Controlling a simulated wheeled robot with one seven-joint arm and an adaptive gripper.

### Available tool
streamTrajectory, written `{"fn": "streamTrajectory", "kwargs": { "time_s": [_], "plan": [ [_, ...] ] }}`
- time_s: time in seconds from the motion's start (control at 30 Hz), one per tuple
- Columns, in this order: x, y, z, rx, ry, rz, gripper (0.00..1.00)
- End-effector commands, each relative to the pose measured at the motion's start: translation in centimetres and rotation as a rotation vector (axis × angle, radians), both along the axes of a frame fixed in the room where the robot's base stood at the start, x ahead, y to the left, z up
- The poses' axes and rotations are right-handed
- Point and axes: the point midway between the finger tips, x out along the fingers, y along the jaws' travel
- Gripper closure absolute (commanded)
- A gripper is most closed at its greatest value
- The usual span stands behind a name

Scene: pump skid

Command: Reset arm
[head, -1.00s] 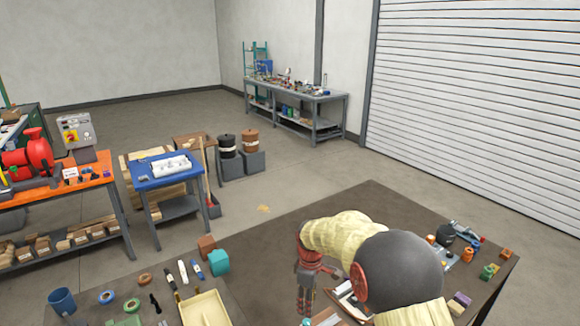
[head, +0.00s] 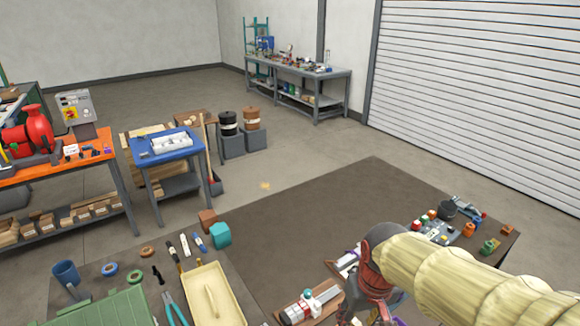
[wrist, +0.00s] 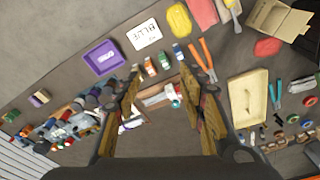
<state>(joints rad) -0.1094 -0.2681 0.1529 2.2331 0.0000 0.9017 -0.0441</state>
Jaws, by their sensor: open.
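My gripper (head: 372,298) is at the lower right of the head view, over the dark workbench, with its fingertips partly cut off by the bottom edge. My arm reaches in from the right in a pale yellow cover. In the wrist view my gripper (wrist: 160,82) points down at the bench with its two fingers spread apart. Nothing is held between them. Small items on the bench show in the gap below.
The dark bench top (head: 300,225) is bare at its middle. A red-and-white device (head: 308,304) lies left of my gripper. A cream tray (head: 207,297) and a teal block (head: 220,235) are farther left. Small parts (head: 438,230) crowd the right end.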

Motion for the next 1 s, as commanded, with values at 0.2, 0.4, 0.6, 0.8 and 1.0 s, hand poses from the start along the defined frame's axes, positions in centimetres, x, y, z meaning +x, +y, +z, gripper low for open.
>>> {"fn": "streamTrajectory", "kwargs": {
  "time_s": [0.2,0.4,0.6,0.8,1.0],
  "plan": [
    [-4.8,-1.6,1.7,0.018,-0.107,-0.081,0.59],
    [-8.2,-2.8,3.0,0.028,-0.220,-0.111,0.59],
    [-9.4,-3.5,5.1,0.034,-0.332,-0.135,0.59],
    [-9.6,-3.9,5.8,0.034,-0.371,-0.150,0.59],
    [-9.5,-4.0,5.8,0.033,-0.369,-0.151,0.59]
  ]
}}
